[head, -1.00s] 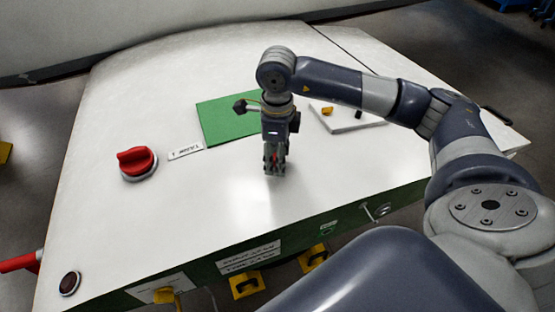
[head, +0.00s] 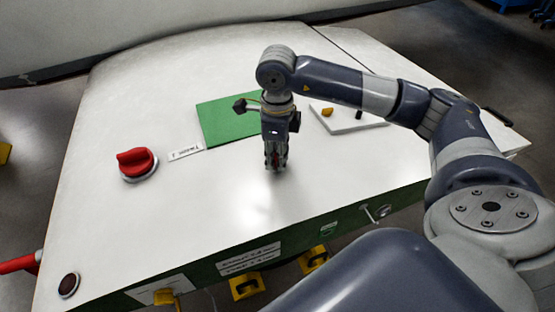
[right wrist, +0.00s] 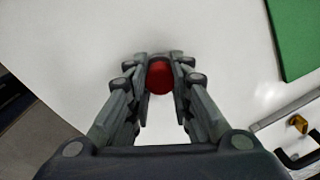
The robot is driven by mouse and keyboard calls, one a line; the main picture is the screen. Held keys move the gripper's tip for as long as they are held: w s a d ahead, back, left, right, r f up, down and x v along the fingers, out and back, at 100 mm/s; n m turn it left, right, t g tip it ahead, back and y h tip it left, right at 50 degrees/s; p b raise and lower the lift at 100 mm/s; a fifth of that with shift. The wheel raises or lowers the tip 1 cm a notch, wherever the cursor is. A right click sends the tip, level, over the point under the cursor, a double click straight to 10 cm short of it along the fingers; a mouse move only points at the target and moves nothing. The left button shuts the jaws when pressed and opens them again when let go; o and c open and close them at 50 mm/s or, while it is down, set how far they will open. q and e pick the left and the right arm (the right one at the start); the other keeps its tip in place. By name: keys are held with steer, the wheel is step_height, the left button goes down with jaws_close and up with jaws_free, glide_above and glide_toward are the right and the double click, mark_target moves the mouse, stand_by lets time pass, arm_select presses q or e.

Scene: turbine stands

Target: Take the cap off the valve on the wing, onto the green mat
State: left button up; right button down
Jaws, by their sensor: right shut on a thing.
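My right gripper (head: 276,163) points straight down over the white wing surface (head: 210,190). It is shut on a round red cap (right wrist: 160,76), which shows between its fingertips in the right wrist view. Only a small bit of red shows between the fingers in the head view. The valve under the cap is hidden, so I cannot tell whether the cap still touches it. The green mat (head: 223,126) lies flat behind and left of the gripper, partly covered by my wrist. It also shows at the upper right of the right wrist view (right wrist: 300,35). My left gripper is out of view.
A white plate (head: 345,123) with a small yellow piece (head: 327,111) and a dark piece lies right of the mat. A large red knob (head: 136,160) and a white label (head: 186,152) are on the left.

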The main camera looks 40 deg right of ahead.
steer(key=shift+r, duration=0.55)
steer(key=shift+r+p, duration=0.6)
steer(key=shift+r, duration=0.2)
